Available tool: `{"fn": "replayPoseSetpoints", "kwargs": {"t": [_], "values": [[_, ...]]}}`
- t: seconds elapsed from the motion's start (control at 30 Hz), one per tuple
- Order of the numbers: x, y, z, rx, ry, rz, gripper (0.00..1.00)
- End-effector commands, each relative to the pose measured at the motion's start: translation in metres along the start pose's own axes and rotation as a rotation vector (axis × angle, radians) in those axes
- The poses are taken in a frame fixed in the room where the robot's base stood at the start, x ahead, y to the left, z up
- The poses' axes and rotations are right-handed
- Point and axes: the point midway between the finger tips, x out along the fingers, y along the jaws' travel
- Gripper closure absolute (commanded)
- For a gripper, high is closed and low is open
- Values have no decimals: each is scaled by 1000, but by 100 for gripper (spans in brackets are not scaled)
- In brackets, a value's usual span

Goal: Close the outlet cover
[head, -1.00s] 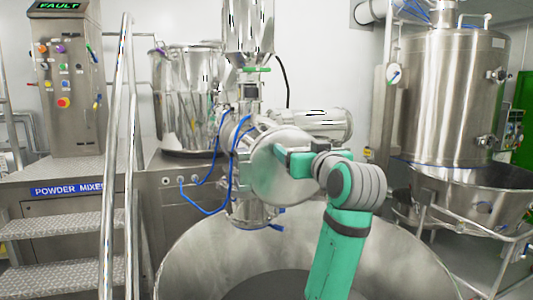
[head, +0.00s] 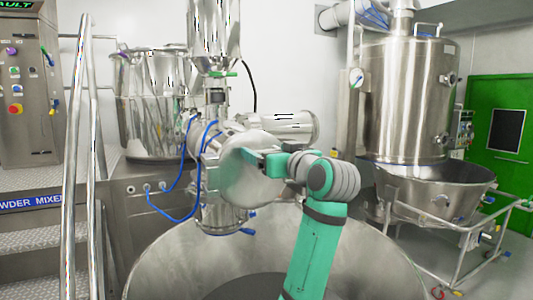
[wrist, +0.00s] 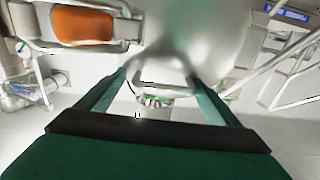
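The outlet cover (head: 240,180) is a round, shiny steel disc at the front of the outlet housing (head: 205,140) on the mixer, above the large steel bowl. My gripper (head: 255,158) is at the cover's right front side, and the arm hides part of the disc. In the wrist view, the two green fingers of my gripper (wrist: 160,78) are spread apart. The smooth cover surface (wrist: 190,30) fills the top middle of that view. A pale metal edge shows between the fingertips. I cannot tell whether the fingers touch the cover.
The wide steel bowl (head: 165,265) stands below the outlet. Blue hoses (head: 175,210) hang left of the housing. Stair rails (head: 75,150) stand at the left. A steel tank (head: 405,100) and a green door (head: 500,120) are at the right.

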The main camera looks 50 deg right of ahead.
Motion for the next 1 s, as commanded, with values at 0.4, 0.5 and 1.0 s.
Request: {"fn": "replayPoseSetpoints", "kwargs": {"t": [0.4,0.5,1.0], "values": [[1,-3,1,-2,-4,-5,17],[-2,-3,1,-2,-4,-5,17],[-81,-2,1,-3,-2,-2,17]]}}
